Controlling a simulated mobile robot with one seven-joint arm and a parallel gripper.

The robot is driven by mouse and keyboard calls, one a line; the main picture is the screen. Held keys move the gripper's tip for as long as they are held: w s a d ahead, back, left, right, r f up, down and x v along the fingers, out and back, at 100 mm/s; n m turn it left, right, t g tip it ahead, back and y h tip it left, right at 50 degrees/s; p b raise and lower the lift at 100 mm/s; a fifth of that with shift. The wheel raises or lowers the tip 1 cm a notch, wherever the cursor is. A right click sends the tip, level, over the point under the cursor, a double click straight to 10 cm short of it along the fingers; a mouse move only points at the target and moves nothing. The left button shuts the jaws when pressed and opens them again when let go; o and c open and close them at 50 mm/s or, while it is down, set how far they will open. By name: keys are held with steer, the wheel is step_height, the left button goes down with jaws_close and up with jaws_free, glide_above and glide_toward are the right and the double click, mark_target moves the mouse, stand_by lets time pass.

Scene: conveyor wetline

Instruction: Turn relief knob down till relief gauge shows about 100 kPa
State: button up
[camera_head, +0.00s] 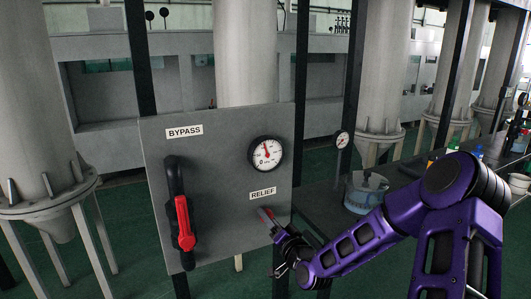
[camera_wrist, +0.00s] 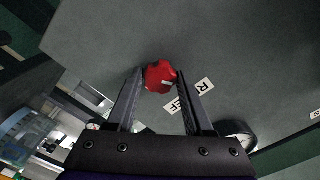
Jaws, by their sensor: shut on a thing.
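The red relief knob (camera_wrist: 160,76) is on the grey panel (camera_head: 215,225), below the RELIEF label (camera_head: 263,193). My gripper (camera_wrist: 159,82) is shut on it, with one finger on each side in the wrist view. In the head view, my gripper (camera_head: 271,220) reaches the knob from the lower right and hides most of it. The round relief gauge (camera_head: 266,154) is above the label, with a white face and black rim. Its red needle points nearly straight up, slightly left; the numbers are too small to read surely.
A black bypass pipe with a red lever (camera_head: 184,222) is at the panel's left, under the BYPASS label (camera_head: 184,131). A smaller gauge (camera_head: 342,139) is behind, right of the panel. A clear container (camera_head: 365,192) stands on the dark bench near my arm.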

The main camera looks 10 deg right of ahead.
steer(key=shift+m, duration=0.6)
steer(key=shift+m, duration=0.8)
steer(key=o, duration=0.9)
steer(key=shift+p+v, duration=0.4)
steer(key=shift+v, duration=2.6)
